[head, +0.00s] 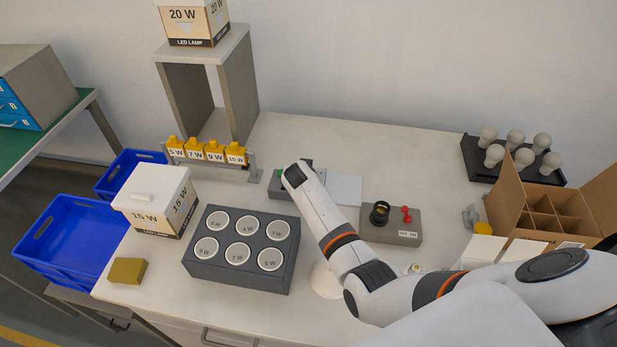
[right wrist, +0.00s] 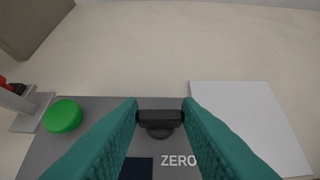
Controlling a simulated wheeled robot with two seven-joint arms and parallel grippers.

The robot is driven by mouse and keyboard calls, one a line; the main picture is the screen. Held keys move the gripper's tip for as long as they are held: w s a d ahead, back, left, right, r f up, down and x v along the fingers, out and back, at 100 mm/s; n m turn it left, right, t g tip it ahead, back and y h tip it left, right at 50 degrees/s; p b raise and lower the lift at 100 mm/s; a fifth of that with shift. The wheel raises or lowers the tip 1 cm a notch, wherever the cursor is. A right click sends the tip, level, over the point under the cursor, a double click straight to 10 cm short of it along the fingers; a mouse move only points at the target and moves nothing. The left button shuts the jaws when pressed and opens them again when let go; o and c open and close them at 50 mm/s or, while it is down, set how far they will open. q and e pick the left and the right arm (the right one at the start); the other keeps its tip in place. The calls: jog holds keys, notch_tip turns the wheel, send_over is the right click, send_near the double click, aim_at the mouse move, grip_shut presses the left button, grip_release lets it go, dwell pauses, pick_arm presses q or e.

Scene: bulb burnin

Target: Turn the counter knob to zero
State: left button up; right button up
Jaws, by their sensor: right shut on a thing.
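The counter is a grey box (head: 272,190) at the back middle of the table, partly hidden by my right arm in the head view. In the right wrist view its top (right wrist: 92,108) carries a black knob (right wrist: 160,131), a green button (right wrist: 63,116), the word ZERO and a dark display (right wrist: 136,169). My right gripper (right wrist: 160,116) has its teal fingers shut on the knob, one on each side. The knob's bar lies across between the fingertips. The ZERO label is below and right of the knob. My left gripper is in neither view.
A white sheet (right wrist: 245,122) lies right of the counter. A rack of yellow tags (head: 208,153) stands to its left. A dark bulb tray (head: 238,265) is in front, and a grey socket box (head: 385,231) is to the right.

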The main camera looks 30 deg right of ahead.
dwell(0.3)
jog(key=o, duration=1)
jog(key=v, duration=1.2)
jog(key=shift+w+a, duration=0.1)
jog(key=shift+a, duration=0.1)
jog(key=shift+f, duration=0.15)
